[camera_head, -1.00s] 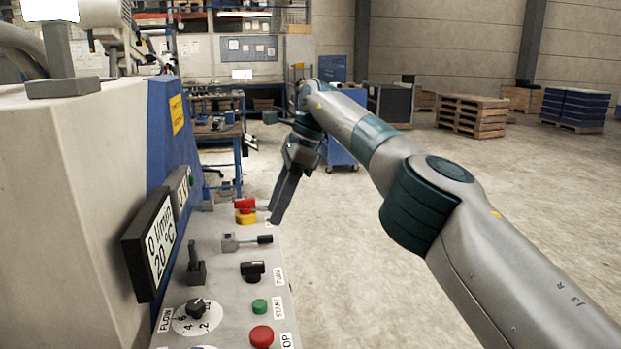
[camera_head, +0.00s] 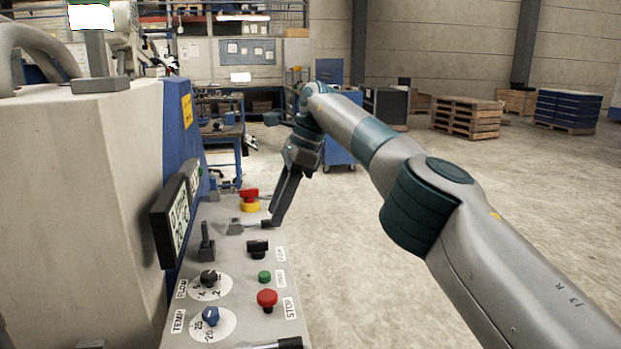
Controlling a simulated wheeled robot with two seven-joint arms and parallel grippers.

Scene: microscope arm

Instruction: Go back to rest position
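My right arm comes in from the lower right, and its elbow is bent. My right gripper (camera_head: 274,221) hangs from the wrist with its dark fingers pointing down, next to the outer edge of the control panel (camera_head: 225,258). The fingers overlap from this side, so their opening cannot be told. No object shows in them. The fingertips appear close to the handle of a lever (camera_head: 247,227); contact cannot be judged. My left arm and gripper are out of view.
The panel carries a red-and-yellow emergency button (camera_head: 249,199), a green button (camera_head: 264,277), a red stop button (camera_head: 267,299) and knobs. A large beige machine housing (camera_head: 75,190) stands left. Open floor lies right, with pallets (camera_head: 468,118) farther back.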

